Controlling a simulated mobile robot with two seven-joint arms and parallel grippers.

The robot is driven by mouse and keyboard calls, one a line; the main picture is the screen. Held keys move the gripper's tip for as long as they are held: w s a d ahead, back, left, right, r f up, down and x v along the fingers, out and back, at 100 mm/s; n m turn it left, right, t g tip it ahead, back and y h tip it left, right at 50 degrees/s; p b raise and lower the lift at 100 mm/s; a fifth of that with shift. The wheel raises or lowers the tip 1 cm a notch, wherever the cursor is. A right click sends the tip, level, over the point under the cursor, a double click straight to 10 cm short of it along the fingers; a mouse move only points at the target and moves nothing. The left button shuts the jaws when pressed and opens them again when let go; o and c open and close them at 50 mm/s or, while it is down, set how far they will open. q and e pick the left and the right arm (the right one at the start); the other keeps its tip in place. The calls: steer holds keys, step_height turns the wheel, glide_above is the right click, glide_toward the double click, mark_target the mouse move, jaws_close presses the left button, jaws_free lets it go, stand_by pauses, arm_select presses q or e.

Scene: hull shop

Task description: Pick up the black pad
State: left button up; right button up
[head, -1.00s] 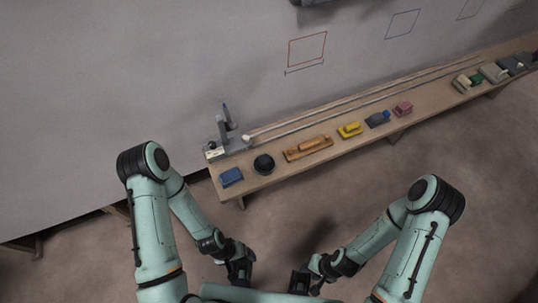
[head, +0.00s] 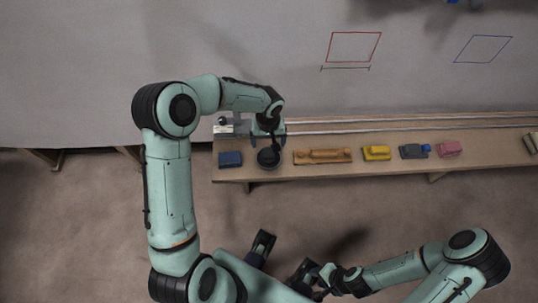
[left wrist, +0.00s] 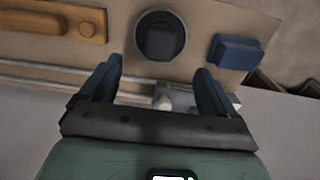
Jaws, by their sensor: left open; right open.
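The black pad (head: 268,158) is a round dark piece on the wooden bench near its left end. In the left wrist view it shows as a dark disc (left wrist: 160,36) with a raised block across it. My left gripper (head: 271,143) is over the bench by the pad and partly covers its far side in the head view. In the left wrist view my left gripper (left wrist: 159,72) has its two blue fingers apart, with nothing between them and the pad beyond the tips. My right gripper (head: 303,272) is low, in front of the bench and away from the pad.
A blue block (head: 230,159) lies left of the pad and an orange-brown wooden tool (head: 322,156) right of it. Yellow (head: 377,153), grey-blue (head: 414,151) and pink (head: 449,149) pieces follow along the bench (head: 280,178). Rails (head: 350,129) run behind, below the grey hull wall (head: 290,60).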

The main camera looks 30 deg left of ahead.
mark_target(268, 152)
arm_select(q)
step_height(268, 152, down, 9)
steer(key=shift+s+r, duration=0.1)
steer(key=shift+r, duration=0.05)
steer(key=c, duration=1.2)
